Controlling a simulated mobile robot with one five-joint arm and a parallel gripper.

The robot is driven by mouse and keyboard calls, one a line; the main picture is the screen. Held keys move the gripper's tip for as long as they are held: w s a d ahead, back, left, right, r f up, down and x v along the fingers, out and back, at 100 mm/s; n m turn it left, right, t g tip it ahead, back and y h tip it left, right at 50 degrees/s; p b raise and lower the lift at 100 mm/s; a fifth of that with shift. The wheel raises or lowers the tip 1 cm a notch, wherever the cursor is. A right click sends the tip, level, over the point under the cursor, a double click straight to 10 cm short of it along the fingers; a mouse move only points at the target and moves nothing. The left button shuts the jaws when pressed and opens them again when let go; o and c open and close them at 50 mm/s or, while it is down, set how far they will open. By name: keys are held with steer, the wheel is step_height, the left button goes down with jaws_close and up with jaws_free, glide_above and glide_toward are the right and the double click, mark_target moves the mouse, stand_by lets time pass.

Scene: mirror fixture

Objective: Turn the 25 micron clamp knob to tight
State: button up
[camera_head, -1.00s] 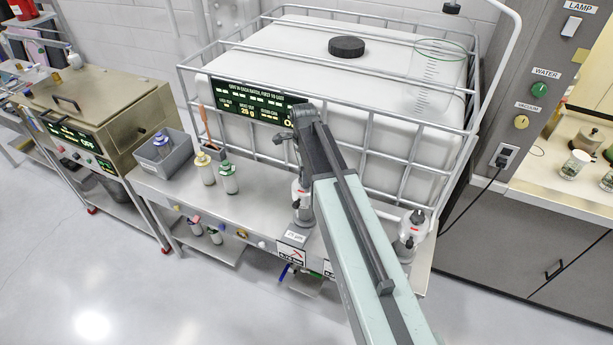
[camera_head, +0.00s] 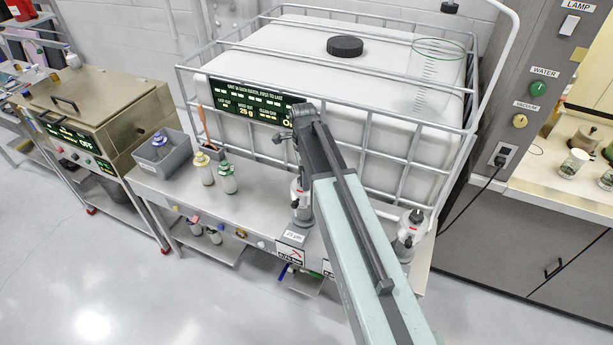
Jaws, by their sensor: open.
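A white and grey mirror fixture (camera_head: 299,212) stands on the metal bench, partly hidden by my arm. A small label that seems to read 25 µm (camera_head: 293,236) is on the bench's front edge below it. The clamp knob itself cannot be made out, so its setting cannot be told. A similar fixture (camera_head: 409,232) stands to the right of my arm. My gripper (camera_head: 281,138) shows only as a small dark part at the left of my arm's dark end, above the left fixture in the picture. It is open, and nothing is seen in it.
A large white caged tank (camera_head: 290,55) stands behind the bench, with a green-lettered display (camera_head: 250,102) at its front. A grey bin (camera_head: 168,158), a yellow-capped bottle (camera_head: 204,168) and a green-capped bottle (camera_head: 227,178) stand on the left. Floor in front is clear.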

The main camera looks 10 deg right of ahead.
step_height(320, 180, up, 8)
steer(key=p, duration=0.7)
steer(key=shift+p, duration=0.4)
steer(key=shift+f, duration=0.2)
steer(key=shift+s+f+b, duration=0.15)
steer(key=shift+b, duration=0.2)
steer(key=s+d+f+n+b, duration=0.1)
steer(key=s+f+n+b, duration=0.8)
steer(key=s+n, duration=0.5)
steer(key=n, duration=0.4)
steer(key=shift+s+f, duration=0.15)
steer(key=shift+s, duration=0.05)
